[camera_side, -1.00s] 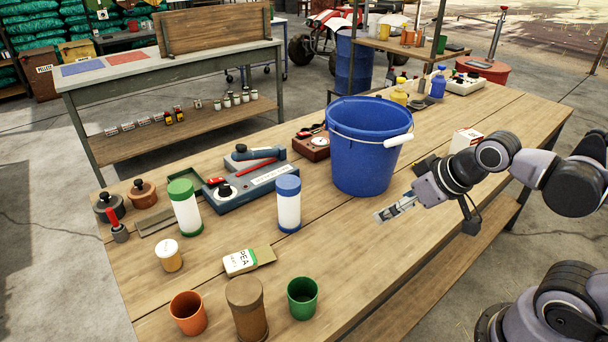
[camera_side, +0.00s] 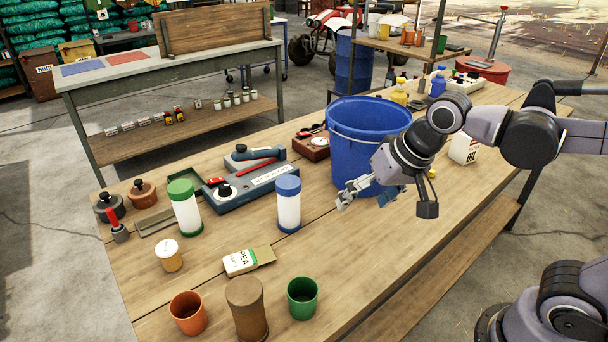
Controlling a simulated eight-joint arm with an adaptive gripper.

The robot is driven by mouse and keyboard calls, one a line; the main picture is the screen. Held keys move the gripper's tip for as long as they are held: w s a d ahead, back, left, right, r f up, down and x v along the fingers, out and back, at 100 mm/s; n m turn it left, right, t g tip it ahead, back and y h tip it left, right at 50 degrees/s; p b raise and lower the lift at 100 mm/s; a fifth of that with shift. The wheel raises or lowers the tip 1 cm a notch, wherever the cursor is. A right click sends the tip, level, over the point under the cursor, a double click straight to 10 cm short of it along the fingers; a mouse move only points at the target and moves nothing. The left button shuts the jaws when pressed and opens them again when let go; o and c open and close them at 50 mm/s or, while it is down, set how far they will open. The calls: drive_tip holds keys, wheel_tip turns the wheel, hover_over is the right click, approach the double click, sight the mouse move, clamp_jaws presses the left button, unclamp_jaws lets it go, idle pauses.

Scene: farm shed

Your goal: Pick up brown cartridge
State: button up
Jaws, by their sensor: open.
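The brown cartridge (camera_side: 246,309) stands upright at the near front edge of the wooden table, between an orange cup (camera_side: 188,313) and a green cup (camera_side: 302,298). It is a tall cylinder with a cap-like top, and its lower end is cut off by the picture's bottom edge. My gripper (camera_side: 343,200) is open with nothing between its fingers. It is above the table in front of the blue bucket, behind and to the right of the cartridge and well apart from it.
The big blue bucket (camera_side: 347,145) stands behind my gripper. A blue-capped white bottle (camera_side: 288,205), a pea packet (camera_side: 240,262) and a cream jar (camera_side: 168,255) stand or lie around the table's middle. Bare wood lies between my gripper and the green cup.

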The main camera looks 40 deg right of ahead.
drive_tip(key=w+a+r+m+g, duration=0.25)
drive_tip(key=a+m, duration=0.45)
drive_tip(key=a, duration=0.7)
drive_tip(key=m+g+h, duration=0.1)
drive_tip(key=m+g, duration=0.2)
drive_tip(key=m, duration=0.2)
hover_over(242, 291)
wheel_tip(242, 291, down, 2)
drive_tip(key=shift+d+f, duration=0.15)
drive_tip(key=shift+f, duration=0.35)
drive_tip(key=shift+d+f, duration=0.1)
drive_tip(key=shift+f, duration=5.1)
drive_tip(key=c, duration=1.5)
